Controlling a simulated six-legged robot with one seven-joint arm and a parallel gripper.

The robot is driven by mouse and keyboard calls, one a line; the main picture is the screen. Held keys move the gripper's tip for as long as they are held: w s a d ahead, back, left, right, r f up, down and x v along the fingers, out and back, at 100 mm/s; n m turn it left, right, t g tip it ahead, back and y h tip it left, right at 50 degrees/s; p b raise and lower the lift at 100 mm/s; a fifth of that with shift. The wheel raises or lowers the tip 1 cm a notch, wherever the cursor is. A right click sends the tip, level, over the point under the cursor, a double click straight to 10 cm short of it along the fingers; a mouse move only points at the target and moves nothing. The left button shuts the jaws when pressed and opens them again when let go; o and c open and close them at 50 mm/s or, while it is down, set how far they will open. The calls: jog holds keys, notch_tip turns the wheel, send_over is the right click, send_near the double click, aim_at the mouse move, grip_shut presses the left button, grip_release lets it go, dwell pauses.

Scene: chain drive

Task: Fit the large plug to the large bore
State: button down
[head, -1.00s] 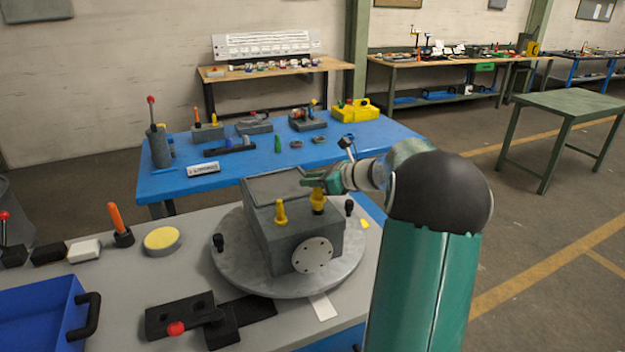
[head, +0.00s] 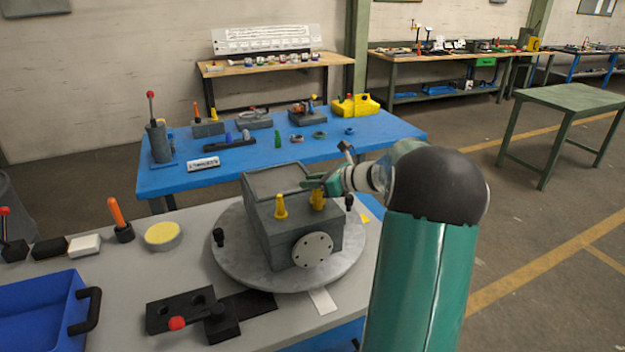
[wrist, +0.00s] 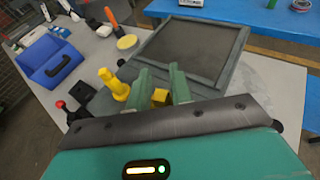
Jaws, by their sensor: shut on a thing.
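My gripper (head: 314,184) is shut on a yellow plug, the large plug (head: 318,199), at the top right of the grey housing (head: 294,236). In the wrist view the plug's square yellow head (wrist: 160,97) sits between the two green fingers. The plug stands about upright over the housing's top. The large bore is hidden under the plug and fingers, so I cannot tell how deep the plug sits. A second yellow plug (head: 281,207) stands upright on the housing to the left, apart from my gripper; it also shows in the wrist view (wrist: 113,84).
The housing rests on a round grey turntable (head: 232,262) with black knobs. A blue bin (head: 38,308), an orange-handled lever (head: 119,222), a yellow-topped disc (head: 163,236) and a black fixture with a red knob (head: 190,318) stand on the grey bench. A blue table (head: 330,150) lies behind.

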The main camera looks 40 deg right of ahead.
jog(key=shift+f, duration=0.85)
jog(key=c, duration=1.2)
grip_release()
jog(key=shift+o, duration=0.2)
jog(key=shift+s, duration=0.1)
jog(key=v, duration=1.3)
jog(key=shift+s+d, duration=0.15)
jog(key=shift+s, duration=0.1)
jog(key=shift+r, duration=0.1)
